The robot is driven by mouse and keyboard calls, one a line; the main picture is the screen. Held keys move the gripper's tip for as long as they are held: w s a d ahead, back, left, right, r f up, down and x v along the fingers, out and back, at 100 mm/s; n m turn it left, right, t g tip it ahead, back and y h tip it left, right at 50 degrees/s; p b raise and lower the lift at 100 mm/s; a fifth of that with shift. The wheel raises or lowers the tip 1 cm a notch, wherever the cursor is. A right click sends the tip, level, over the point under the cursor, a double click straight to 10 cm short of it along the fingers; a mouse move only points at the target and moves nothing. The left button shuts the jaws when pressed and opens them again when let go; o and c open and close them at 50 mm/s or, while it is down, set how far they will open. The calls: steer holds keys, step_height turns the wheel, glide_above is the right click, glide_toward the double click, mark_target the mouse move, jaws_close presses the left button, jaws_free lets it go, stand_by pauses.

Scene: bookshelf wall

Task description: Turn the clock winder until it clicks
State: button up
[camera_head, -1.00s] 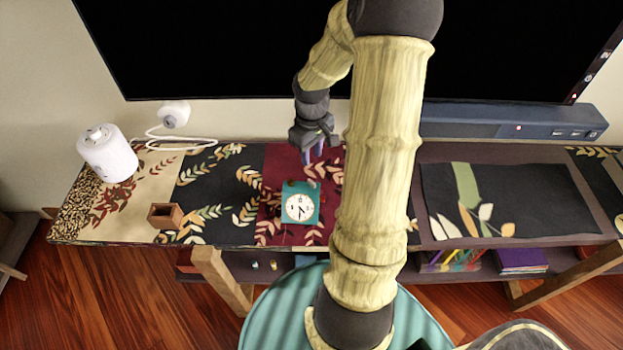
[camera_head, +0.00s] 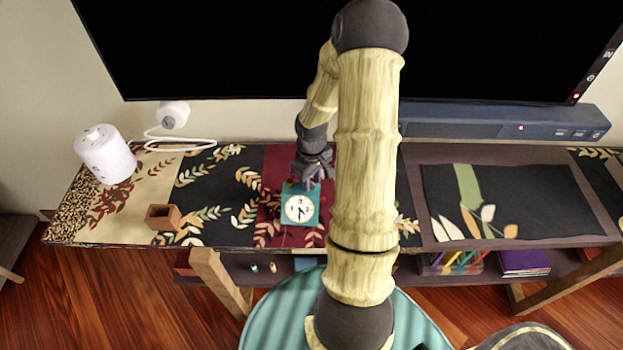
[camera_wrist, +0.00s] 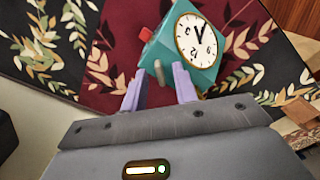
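The teal clock (camera_head: 300,204) with a round white dial stands on the dark red part of the patterned runner. It also shows in the wrist view (camera_wrist: 207,70), with a red knob (camera_wrist: 146,35) on one side and a small greyish peg (camera_wrist: 158,72), perhaps the winder, on the face toward me. My gripper (camera_head: 312,184) is at the clock's back edge. In the wrist view its two lilac fingers (camera_wrist: 158,84) are apart, one on each side of the peg. I cannot tell whether they touch it.
A small brown wooden box (camera_head: 163,217) and a white cylinder (camera_head: 106,154) stand to the left on the shelf top. A large black screen (camera_head: 230,50) and a dark soundbar (camera_head: 510,124) are behind. The runner between box and clock is clear.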

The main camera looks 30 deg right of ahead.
jaws_close()
steer(key=shift+m, duration=0.4)
